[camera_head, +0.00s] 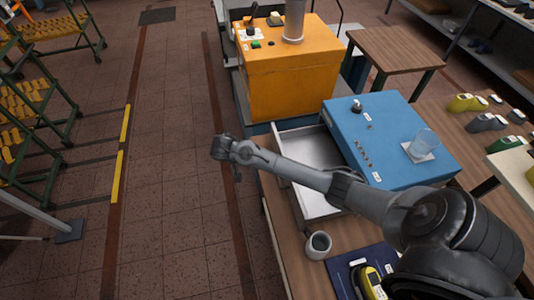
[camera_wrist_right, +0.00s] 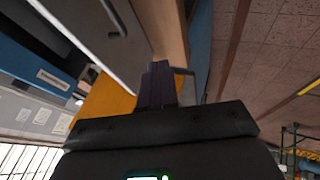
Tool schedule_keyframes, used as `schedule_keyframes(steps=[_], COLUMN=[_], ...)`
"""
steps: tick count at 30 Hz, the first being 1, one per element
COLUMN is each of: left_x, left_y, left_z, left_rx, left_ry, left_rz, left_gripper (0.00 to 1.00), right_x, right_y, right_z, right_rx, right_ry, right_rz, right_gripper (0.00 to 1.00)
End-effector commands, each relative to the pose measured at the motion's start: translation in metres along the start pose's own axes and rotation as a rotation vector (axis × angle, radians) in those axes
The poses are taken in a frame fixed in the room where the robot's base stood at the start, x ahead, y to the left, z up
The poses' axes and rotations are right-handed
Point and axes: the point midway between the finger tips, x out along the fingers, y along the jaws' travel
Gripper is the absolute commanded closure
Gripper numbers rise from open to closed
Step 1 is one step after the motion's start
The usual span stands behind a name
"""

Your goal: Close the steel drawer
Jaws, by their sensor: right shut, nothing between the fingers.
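The steel drawer (camera_head: 314,148) stands open, pulled out to the left of the blue cabinet (camera_head: 385,135) in the head view. Its pale inside is visible and looks empty; my right forearm crosses over it and hides part. My right gripper (camera_head: 238,177) is small and dark at the far left end of that arm, left of the drawer front and past the table edge. In the right wrist view its fingers (camera_wrist_right: 158,84) are shut and empty, beside a grey panel (camera_wrist_right: 98,28) that looks like the drawer front. Contact cannot be told. My left gripper is not in view.
An orange machine (camera_head: 290,75) stands behind the drawer. A grey cup (camera_head: 318,245) stands on the table near the drawer's near end, with a dark blue mat (camera_head: 343,272) beside it.

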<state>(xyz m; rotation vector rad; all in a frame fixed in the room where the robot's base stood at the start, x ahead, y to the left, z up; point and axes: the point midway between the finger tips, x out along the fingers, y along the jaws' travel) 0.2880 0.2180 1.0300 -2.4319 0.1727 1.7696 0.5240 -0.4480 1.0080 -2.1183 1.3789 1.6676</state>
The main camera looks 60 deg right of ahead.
Motion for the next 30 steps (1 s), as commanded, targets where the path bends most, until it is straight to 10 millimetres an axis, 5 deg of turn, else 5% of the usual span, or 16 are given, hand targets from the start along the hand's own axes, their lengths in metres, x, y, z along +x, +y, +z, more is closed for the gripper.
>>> schedule_keyframes(steps=[6, 24, 30], left_x=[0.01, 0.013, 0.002], left_y=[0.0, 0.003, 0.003], left_z=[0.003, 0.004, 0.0], left_rx=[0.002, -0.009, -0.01], left_ry=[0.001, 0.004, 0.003], left_rz=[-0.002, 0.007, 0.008], left_gripper=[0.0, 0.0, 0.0], right_x=[0.018, 0.114, 0.121], right_y=[0.009, 0.013, 0.038], right_z=[-0.021, -0.021, -0.02], right_rx=[0.084, 0.084, 0.083], right_ry=[0.003, 0.002, 0.003], right_rz=[0.05, 0.051, 0.05], right_gripper=[1.0, 1.0, 1.0])
